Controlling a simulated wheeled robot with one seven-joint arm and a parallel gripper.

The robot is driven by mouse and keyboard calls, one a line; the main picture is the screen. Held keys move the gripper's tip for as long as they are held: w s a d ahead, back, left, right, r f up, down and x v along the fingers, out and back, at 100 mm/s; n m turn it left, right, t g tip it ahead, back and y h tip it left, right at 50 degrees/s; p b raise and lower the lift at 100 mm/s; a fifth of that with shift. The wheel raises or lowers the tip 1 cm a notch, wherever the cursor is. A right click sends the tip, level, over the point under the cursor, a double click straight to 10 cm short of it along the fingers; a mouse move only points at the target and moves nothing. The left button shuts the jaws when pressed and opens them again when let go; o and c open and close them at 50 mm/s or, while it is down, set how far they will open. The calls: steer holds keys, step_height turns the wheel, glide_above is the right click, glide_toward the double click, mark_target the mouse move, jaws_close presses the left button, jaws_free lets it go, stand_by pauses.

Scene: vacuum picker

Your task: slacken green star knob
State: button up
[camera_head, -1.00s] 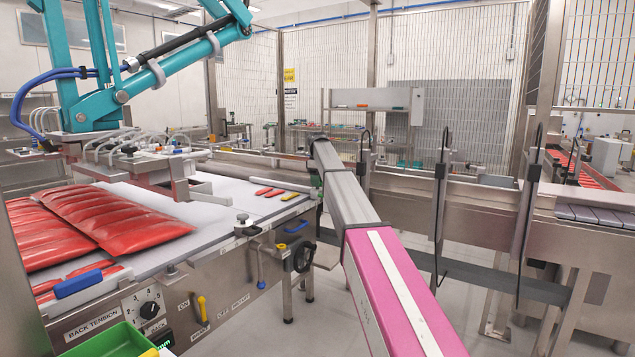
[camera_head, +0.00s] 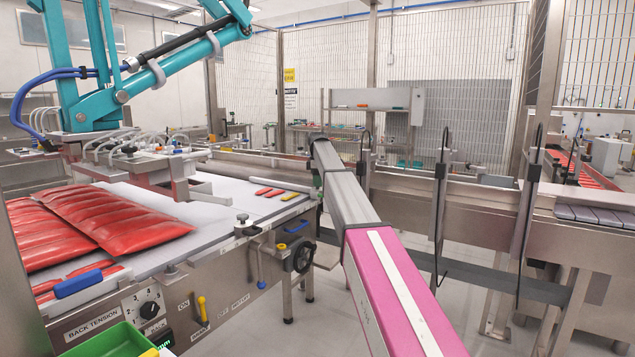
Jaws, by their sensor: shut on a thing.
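A small green patch (camera_head: 318,181), with dark parts around it, shows at the left edge of my arm by the table's far right corner. It is too small and too covered to tell whether it is the green star knob. No star shape shows clearly elsewhere. My grey and pink arm reaches from the lower right to that corner. Its own links hide my gripper, so neither the fingers nor their hold can be seen.
Red packs (camera_head: 112,220) lie on the white table (camera_head: 215,215) at left, under a teal picker arm (camera_head: 97,104). A black handwheel (camera_head: 303,257) and a dial (camera_head: 149,309) sit on the table's front. A steel conveyor (camera_head: 480,210) runs behind; open floor shows between.

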steer(key=o, duration=0.9)
steer(key=shift+r, duration=0.15)
step_height(320, 180, up, 10)
steer(key=shift+r, duration=0.25)
